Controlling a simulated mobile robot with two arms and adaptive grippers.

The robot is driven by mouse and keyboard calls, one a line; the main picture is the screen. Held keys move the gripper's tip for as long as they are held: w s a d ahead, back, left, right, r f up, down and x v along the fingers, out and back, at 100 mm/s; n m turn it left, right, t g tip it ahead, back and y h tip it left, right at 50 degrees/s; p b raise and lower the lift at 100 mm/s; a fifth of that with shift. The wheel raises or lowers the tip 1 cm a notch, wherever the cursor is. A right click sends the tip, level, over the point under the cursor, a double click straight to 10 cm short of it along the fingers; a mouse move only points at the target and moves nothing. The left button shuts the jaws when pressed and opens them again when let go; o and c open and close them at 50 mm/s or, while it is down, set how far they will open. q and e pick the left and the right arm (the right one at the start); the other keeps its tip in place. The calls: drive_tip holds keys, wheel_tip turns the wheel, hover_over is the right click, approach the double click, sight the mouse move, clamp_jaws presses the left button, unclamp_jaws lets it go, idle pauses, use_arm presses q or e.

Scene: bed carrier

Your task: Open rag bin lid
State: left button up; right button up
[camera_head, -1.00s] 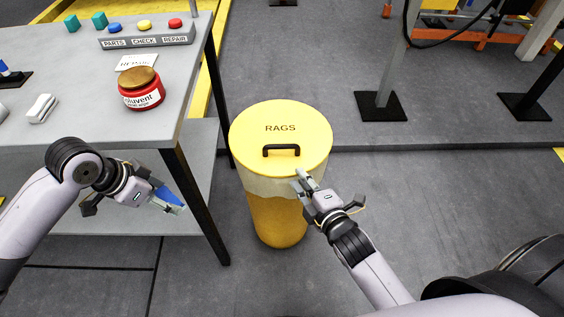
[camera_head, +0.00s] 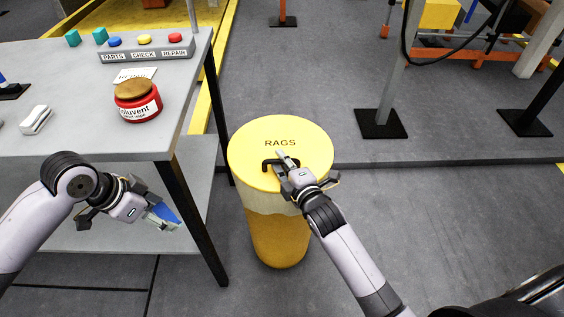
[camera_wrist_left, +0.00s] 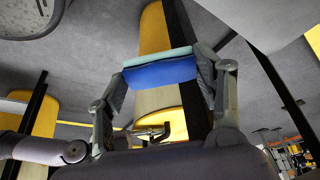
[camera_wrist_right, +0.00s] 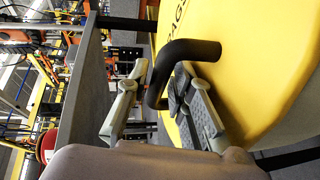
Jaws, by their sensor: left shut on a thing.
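The yellow round rag bin (camera_head: 279,240) stands on the floor beside the table. Its flat lid (camera_head: 302,150), marked RAGS, is down on top. The black lid handle (camera_head: 268,163) is partly hidden by my right gripper (camera_head: 284,165). In the right wrist view the handle (camera_wrist_right: 192,50) passes between the two spread fingers of my right gripper (camera_wrist_right: 155,95); they look open around it. My left gripper (camera_head: 163,217) is shut on a blue and teal pad (camera_head: 160,215), beside the table. The pad also shows in the left wrist view (camera_wrist_left: 160,70).
The grey table (camera_head: 80,139) at left carries a red solvent jar (camera_head: 139,108), a white object (camera_head: 36,119) and a labelled button strip (camera_head: 145,52). Its black leg (camera_head: 190,220) stands near the bin. Metal stands (camera_head: 380,124) are at the back right. Floor right of the bin is clear.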

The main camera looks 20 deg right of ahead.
drive_tip(key=shift+w, duration=0.1)
drive_tip(key=shift+c, duration=0.3)
clamp_jaws()
idle(0.4)
